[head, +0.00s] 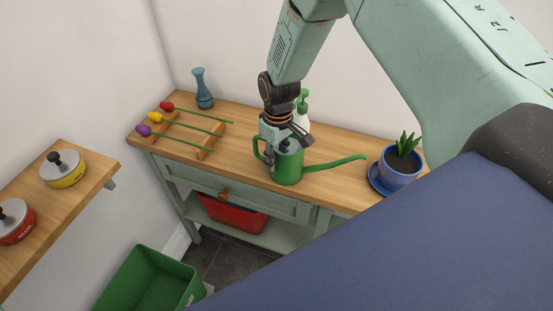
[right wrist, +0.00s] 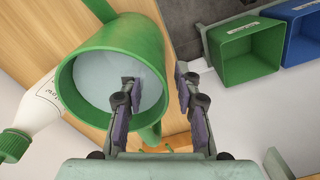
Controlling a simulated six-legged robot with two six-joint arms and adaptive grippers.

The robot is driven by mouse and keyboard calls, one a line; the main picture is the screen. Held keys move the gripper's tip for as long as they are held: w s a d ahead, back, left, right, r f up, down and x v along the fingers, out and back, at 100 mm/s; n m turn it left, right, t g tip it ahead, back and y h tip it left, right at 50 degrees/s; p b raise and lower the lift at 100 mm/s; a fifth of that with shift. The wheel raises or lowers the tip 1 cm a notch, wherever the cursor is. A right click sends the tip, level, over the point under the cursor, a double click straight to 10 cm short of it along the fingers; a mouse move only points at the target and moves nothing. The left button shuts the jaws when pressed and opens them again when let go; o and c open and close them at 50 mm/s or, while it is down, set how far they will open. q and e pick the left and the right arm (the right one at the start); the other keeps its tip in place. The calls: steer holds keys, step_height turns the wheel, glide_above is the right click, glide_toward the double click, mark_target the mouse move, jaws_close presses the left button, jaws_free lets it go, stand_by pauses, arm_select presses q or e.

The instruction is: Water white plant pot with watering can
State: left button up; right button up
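The green watering can (head: 289,165) stands upright on the wooden table (head: 328,188), its spout pointing right. In the right wrist view I look down into the open can (right wrist: 152,45). My right gripper (head: 275,143) is at the can's handle side. Its fingers (right wrist: 160,88) are apart, one over the can's opening and one outside the rim; contact cannot be told. A blue pot (head: 398,177) with a small green plant (head: 405,144) and dark soil stands on a blue saucer (head: 375,184) at the table's right. No white plant pot shows. My left gripper is not in view.
A white bottle with a green top (head: 302,105) stands close behind the can. A blue vase (head: 203,90) and a wooden rack (head: 206,143) with colored flowers are at left. A green bin (head: 150,280) is on the floor. A shelf (head: 68,200) holds lidded pots.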

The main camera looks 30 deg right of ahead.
step_height(320, 180, up, 10)
steer(key=shift+f, duration=0.1)
steer(key=shift+r, duration=0.55)
